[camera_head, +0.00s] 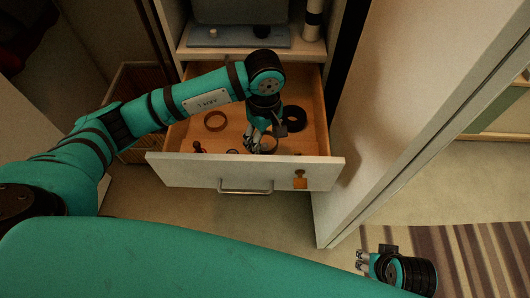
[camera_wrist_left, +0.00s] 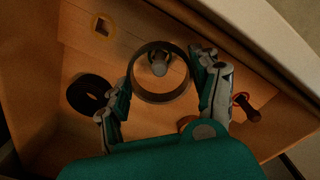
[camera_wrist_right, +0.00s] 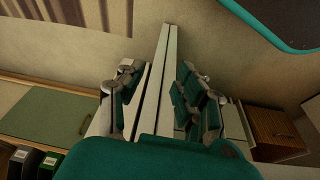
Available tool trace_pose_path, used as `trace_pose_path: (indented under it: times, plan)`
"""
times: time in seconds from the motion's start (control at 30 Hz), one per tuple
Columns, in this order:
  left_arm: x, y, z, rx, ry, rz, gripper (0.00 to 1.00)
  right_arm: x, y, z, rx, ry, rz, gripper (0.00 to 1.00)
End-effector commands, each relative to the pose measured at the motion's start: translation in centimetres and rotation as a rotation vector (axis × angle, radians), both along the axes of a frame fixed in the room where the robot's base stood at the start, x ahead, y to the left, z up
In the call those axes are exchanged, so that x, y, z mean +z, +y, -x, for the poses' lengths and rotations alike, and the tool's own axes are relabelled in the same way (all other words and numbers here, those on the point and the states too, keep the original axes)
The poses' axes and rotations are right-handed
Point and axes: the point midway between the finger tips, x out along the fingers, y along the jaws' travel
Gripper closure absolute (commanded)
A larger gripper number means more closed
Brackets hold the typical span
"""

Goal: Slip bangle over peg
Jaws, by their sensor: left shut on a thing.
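In the head view my left gripper (camera_head: 262,141) reaches down into the open drawer. In the left wrist view its fingers (camera_wrist_left: 160,95) are shut on a thin dark bangle (camera_wrist_left: 160,96), one finger on each side. The bangle also shows in the head view (camera_head: 273,144). A grey, rounded thing (camera_wrist_left: 158,65) shows through the bangle; I cannot tell whether the bangle surrounds it or is only in line with it. A brown peg-like piece with a round head (camera_wrist_left: 246,107) lies to the right. My right gripper (camera_head: 363,260) is open and empty, outside the drawer.
A brown ring (camera_head: 215,121) and a black ring (camera_head: 293,118) lie inside. A white panel (camera_head: 400,90) stands right of the drawer.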

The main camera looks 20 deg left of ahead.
Motion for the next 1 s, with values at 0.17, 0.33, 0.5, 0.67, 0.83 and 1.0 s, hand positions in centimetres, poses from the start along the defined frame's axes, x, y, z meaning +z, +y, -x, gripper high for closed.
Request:
trace_pose_path:
  times: [0.17, 0.33, 0.5, 0.67, 0.83, 1.0]
  plan:
    - [-1.8, -0.1, 0.0, 0.001, 0.0, 0.001, 0.6, 0.9, 0.0, 0.2, -0.001, -0.005, 0.0, 0.65]
    - [-3.8, 0.0, 0.1, 0.002, 0.004, 0.0, 0.6, 1.9, -0.1, 0.4, -0.001, -0.013, -0.001, 0.65]
    - [-5.5, 0.0, 0.0, 0.002, 0.0, 0.0, 0.6, 3.1, -0.2, 0.7, -0.002, -0.016, 0.0, 0.65]
    - [-5.4, 0.0, 0.0, 0.001, -0.001, 0.0, 0.6, 3.1, -0.2, 0.7, -0.002, -0.015, 0.0, 0.65]
    - [-5.7, 0.0, 0.0, 0.002, -0.001, 0.0, 0.6, 3.3, -0.2, 0.8, -0.002, -0.019, -0.001, 0.65]
    - [-5.7, 0.0, 0.0, 0.002, -0.001, 0.0, 0.26, 3.5, -0.2, 0.8, -0.002, -0.021, -0.001, 0.65]
